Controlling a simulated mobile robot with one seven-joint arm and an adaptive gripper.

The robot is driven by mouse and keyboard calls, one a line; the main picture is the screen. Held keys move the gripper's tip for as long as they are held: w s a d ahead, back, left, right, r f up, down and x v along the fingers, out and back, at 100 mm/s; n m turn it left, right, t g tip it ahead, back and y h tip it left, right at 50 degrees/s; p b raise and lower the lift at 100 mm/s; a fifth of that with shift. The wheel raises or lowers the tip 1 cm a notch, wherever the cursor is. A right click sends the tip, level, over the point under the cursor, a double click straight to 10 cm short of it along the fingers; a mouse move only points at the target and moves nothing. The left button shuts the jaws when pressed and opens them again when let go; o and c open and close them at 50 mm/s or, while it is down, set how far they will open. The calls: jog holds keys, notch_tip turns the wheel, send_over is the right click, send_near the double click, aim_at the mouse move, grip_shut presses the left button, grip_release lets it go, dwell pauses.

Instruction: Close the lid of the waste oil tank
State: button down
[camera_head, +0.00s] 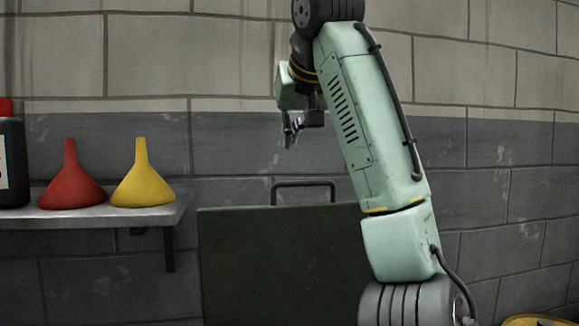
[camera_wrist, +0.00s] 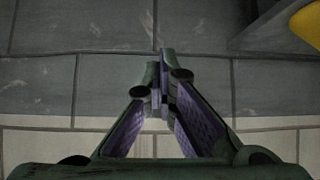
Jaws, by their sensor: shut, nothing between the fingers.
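The lid (camera_head: 270,262) is a dark green flat panel in the head view. It stands upright, raised, in front of the grey wall, with a dark bar handle (camera_head: 303,184) on its top edge. The rest of the waste oil tank is below the picture. My gripper (camera_head: 290,138) hangs above the handle, apart from it, and points down. In the wrist view my gripper (camera_wrist: 161,60) has its fingertips together with nothing between them. My arm covers the right part of the lid in the head view.
A metal shelf (camera_head: 95,218) at the left holds a red funnel (camera_head: 70,180), a yellow funnel (camera_head: 141,180) and a dark bottle (camera_head: 12,165) with a red cap. A yellow object (camera_head: 538,320) shows at the bottom right. The block wall (camera_head: 500,160) is close behind.

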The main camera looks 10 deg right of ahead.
notch_tip(320, 180, down, 7)
jog(key=w+d+p, duration=0.1)
jog(key=w+p, duration=0.1)
jog(key=shift+w+d+p, duration=0.15)
jog(key=shift+d+p, duration=0.15)
jog(key=shift+d, duration=0.1)
dwell(0.4)
